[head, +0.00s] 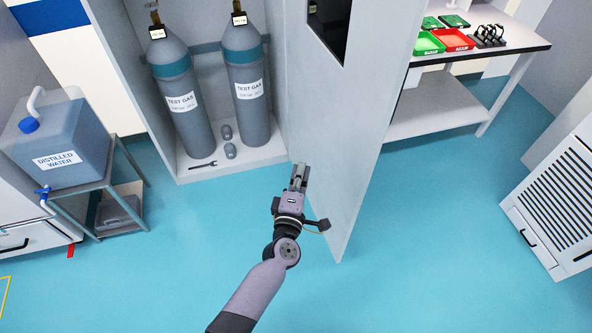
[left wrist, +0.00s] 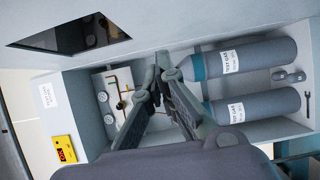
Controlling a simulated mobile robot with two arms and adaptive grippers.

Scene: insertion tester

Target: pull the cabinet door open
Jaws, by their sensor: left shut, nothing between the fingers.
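The grey cabinet door (head: 345,130) stands swung wide open, with a dark window near its top. The open cabinet (head: 235,165) holds two grey gas cylinders labelled TEST GAS (head: 182,105) and (head: 245,90). My left gripper (head: 299,172) is shut and empty, close to the inner face of the door near the cabinet's right front edge. I cannot tell whether it touches the door. In the left wrist view its fingers (left wrist: 160,75) show before the cabinet interior, with the cylinders (left wrist: 245,60) to the right and the door (left wrist: 185,25) along the top. My right gripper is out of view.
A distilled water container (head: 62,140) stands on a small cart at the left. A workbench (head: 478,50) with green and red trays is behind the door. A white vented unit (head: 560,200) stands at the right. The blue floor in front is clear.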

